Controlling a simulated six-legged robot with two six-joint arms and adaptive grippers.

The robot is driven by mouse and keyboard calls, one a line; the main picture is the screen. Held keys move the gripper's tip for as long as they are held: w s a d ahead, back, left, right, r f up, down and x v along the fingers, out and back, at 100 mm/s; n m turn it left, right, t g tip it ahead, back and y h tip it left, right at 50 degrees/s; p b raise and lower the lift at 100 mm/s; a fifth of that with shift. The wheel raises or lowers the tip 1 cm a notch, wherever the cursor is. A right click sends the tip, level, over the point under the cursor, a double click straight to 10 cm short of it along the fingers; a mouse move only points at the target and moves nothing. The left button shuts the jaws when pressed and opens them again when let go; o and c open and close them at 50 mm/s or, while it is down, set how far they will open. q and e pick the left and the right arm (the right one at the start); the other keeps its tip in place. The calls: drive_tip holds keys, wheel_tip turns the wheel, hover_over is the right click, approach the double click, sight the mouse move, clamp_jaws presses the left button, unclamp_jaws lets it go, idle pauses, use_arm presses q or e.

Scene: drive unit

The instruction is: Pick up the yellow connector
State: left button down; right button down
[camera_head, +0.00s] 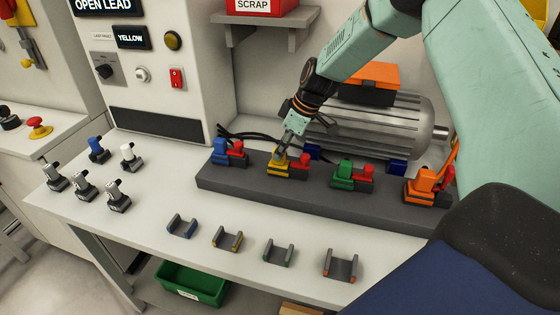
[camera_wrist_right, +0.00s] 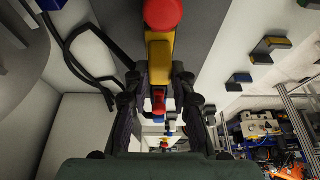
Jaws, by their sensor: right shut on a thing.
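The yellow connector (camera_head: 277,169) sits on the dark grey block (camera_head: 325,198) on the bench, with a red part (camera_head: 302,160) beside it. My right gripper (camera_head: 287,147) reaches down onto it from above. In the right wrist view the yellow connector (camera_wrist_right: 159,50) lies between the fingertips of my right gripper (camera_wrist_right: 157,76), which is shut on it. I cannot tell whether it is lifted from its seat. My left gripper is not in view.
Blue (camera_head: 220,152), green (camera_head: 343,174) and orange (camera_head: 424,186) connectors stand on the same block. A motor (camera_head: 390,130) is behind it. Several empty cradles, including a yellow-marked one (camera_head: 227,239), lie in front. Several loose connectors (camera_head: 118,197) stand left. A green bin (camera_head: 192,284) is below.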

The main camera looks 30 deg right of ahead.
drive_tip(key=shift+r, duration=0.15)
wheel_tip(320, 180, up, 10)
idle(0.6)
drive_tip(key=shift+a, duration=0.1)
